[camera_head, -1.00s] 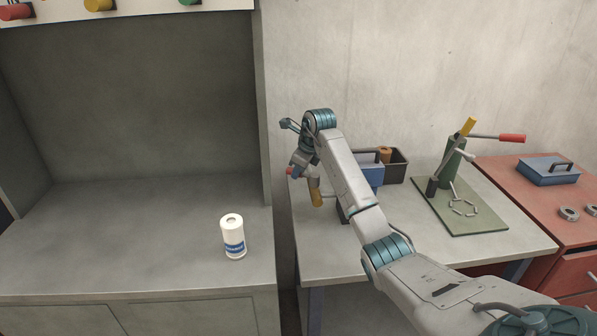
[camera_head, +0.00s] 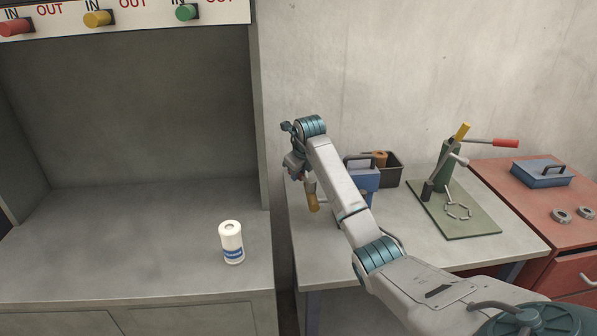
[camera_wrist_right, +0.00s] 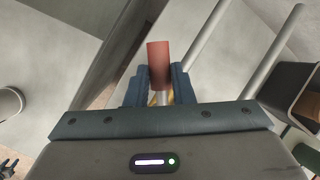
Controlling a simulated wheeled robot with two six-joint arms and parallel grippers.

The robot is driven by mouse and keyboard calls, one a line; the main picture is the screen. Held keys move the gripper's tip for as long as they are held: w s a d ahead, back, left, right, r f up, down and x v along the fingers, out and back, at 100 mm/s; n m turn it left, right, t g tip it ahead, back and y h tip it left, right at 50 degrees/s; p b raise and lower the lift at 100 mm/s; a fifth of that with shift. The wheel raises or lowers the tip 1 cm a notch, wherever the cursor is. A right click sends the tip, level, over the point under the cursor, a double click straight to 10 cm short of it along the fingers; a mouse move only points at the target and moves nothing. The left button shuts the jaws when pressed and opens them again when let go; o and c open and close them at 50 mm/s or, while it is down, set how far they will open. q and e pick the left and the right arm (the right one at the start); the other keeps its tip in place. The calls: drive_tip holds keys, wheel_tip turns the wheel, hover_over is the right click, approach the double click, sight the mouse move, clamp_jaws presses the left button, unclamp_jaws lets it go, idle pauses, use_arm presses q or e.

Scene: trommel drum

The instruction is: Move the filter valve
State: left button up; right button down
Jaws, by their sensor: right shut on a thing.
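My right gripper (camera_head: 294,173) is over the left end of the grey workbench. In the right wrist view its two dark fingers (camera_wrist_right: 154,88) are shut on a red handle (camera_wrist_right: 158,62). A thin metal stem shows below the red handle between the fingers, with a bit of yellow behind it. The frames do not show for sure which thing is the filter valve. Coloured red (camera_head: 15,27), yellow (camera_head: 97,18) and green (camera_head: 186,11) knobs sit on a panel marked IN and OUT. My left gripper is not in view.
A white bottle (camera_head: 231,242) stands on the grey cabinet shelf. On the workbench (camera_head: 400,243) are a blue box-like thing (camera_head: 362,181), a dark bin (camera_head: 388,168) and a green plate (camera_head: 460,222) with a lever stand. A red cabinet (camera_head: 540,205) stands at right.

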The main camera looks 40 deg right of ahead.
drive_tip(key=shift+r, duration=0.1)
drive_tip(key=c, duration=1.3)
unclamp_jaws()
drive_tip(key=shift+o, duration=0.2)
drive_tip(key=b+v, duration=0.2)
drive_tip(key=v, duration=0.8)
drive_tip(key=shift+s+r+b, duration=0.15)
drive_tip(key=shift+r+b, duration=0.15)
drive_tip(key=shift+b, duration=0.05)
